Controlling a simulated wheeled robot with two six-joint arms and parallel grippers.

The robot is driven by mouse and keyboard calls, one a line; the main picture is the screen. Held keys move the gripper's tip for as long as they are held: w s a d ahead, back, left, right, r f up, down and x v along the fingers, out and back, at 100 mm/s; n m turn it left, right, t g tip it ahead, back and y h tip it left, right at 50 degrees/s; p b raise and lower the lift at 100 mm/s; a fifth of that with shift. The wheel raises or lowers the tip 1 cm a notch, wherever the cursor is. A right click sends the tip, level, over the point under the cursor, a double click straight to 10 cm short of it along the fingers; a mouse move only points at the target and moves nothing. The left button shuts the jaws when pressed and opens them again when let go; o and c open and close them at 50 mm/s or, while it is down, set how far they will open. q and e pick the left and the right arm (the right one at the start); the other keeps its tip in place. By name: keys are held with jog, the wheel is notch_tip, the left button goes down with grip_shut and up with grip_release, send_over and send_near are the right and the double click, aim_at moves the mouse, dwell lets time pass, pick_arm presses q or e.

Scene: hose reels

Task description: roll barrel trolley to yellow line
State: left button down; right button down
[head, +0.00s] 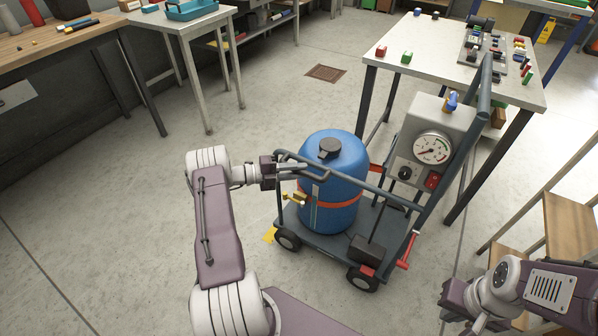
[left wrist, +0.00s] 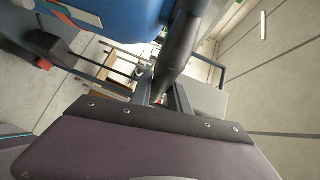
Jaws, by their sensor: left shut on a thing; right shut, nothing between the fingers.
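The barrel trolley (head: 335,248) is a dark grey wheeled frame carrying a blue barrel (head: 335,165) with an orange-red strap and a black cap. My left gripper (head: 276,171) is shut on the left end of the trolley's grey handle rail (head: 345,178). In the left wrist view the dark rail (left wrist: 178,50) runs between the fingers (left wrist: 163,98), with the blue barrel (left wrist: 125,18) close by. My right gripper (head: 447,298) is shut and empty at lower right, apart from the trolley.
A grey gauge box (head: 430,140) stands at the trolley's right side. A light-topped table (head: 430,58) with small parts is close behind it. Wooden shelving (head: 570,225) stands at the right. Workbenches (head: 60,45) line the upper left. The floor left of the trolley is clear.

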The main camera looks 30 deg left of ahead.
pick_arm(q)
jog(key=shift+a, duration=0.2)
dwell(0.3)
jog(key=c, duration=1.3)
grip_release()
jog(key=shift+w, duration=0.1)
jog(key=shift+o, duration=0.2)
jog(key=p+v, duration=0.1)
jog(key=v, duration=0.8)
